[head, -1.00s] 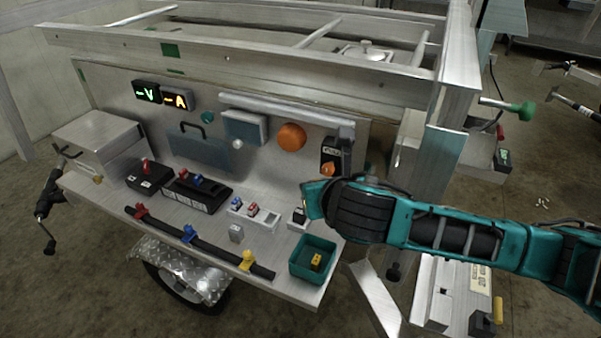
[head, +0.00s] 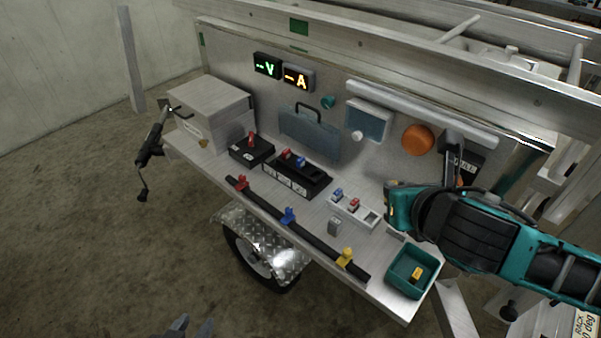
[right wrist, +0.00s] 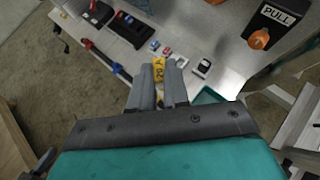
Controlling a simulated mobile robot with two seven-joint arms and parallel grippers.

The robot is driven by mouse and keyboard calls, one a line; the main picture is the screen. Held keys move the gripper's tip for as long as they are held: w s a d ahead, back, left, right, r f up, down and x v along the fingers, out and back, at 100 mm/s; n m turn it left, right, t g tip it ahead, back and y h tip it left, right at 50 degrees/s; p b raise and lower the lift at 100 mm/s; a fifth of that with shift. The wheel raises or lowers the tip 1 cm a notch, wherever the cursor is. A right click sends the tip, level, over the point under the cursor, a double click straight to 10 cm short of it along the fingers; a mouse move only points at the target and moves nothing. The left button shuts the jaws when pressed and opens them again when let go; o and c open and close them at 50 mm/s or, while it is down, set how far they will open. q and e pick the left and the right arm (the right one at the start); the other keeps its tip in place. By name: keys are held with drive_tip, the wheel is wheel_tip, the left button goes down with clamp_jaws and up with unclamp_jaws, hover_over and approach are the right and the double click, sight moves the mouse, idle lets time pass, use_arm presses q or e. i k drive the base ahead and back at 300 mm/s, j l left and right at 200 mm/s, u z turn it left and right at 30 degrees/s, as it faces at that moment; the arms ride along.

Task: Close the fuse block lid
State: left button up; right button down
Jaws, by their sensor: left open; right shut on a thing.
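The fuse block (head: 366,220) is a pale tray on the bench holding a blue and a red fuse, with an empty slot at its right end. A bluish panel with a white knob (head: 369,119) stands upright behind it, apparently its open lid. My right gripper is shut on a yellow fuse (right wrist: 159,69) in the right wrist view. In the head view its wrist hangs right of the block and its fingertips are hidden. My left gripper (head: 191,326) is open and empty at the bottom edge, away from the bench.
A teal bin (head: 398,287) with a yellow piece stands at the bench's right front. Black blocks (head: 297,182) and a rail with coloured clamps (head: 315,243) occupy the left and front. An orange knob (head: 418,139) and a PULL lever (right wrist: 281,17) are near the right arm.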

sight(308, 182)
drive_tip(key=i+j, duration=0.2)
drive_tip(key=j, duration=0.15)
drive_tip(key=i+j, duration=0.2)
drive_tip(key=j, duration=0.2)
drive_tip(key=i+l+u, duration=0.1)
drive_tip(key=i, duration=0.4)
drive_tip(key=l, duration=0.15)
